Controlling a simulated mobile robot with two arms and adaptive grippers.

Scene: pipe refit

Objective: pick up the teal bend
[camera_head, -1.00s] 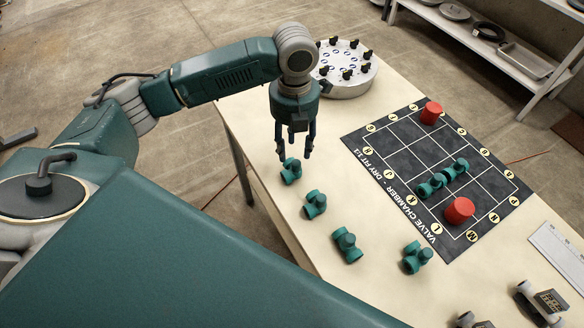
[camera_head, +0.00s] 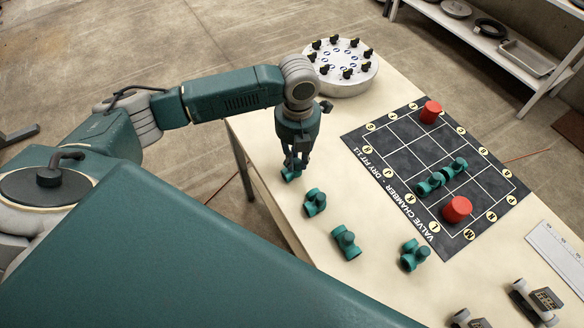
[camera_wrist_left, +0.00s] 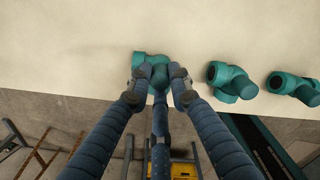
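A small teal bend (camera_head: 289,174) lies near the left edge of the table, at the far end of a row of teal pieces. My left gripper (camera_head: 293,163) points down over it with its fingers drawn in around it. In the left wrist view, the fingertips press on both sides of the teal bend (camera_wrist_left: 152,60), and a third finger reaches its near side. The fingers hide part of the bend. It appears still at table level. My right gripper is not in view.
Several other teal fittings (camera_head: 315,202) stand on the table (camera_head: 385,105). A dark grid mat (camera_head: 400,150) holds two red cylinders (camera_head: 457,209) and joined teal pieces (camera_head: 430,184). A round silver stand (camera_head: 345,82) with black knobs is behind. Grey fittings (camera_head: 543,299) lie at the bottom right.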

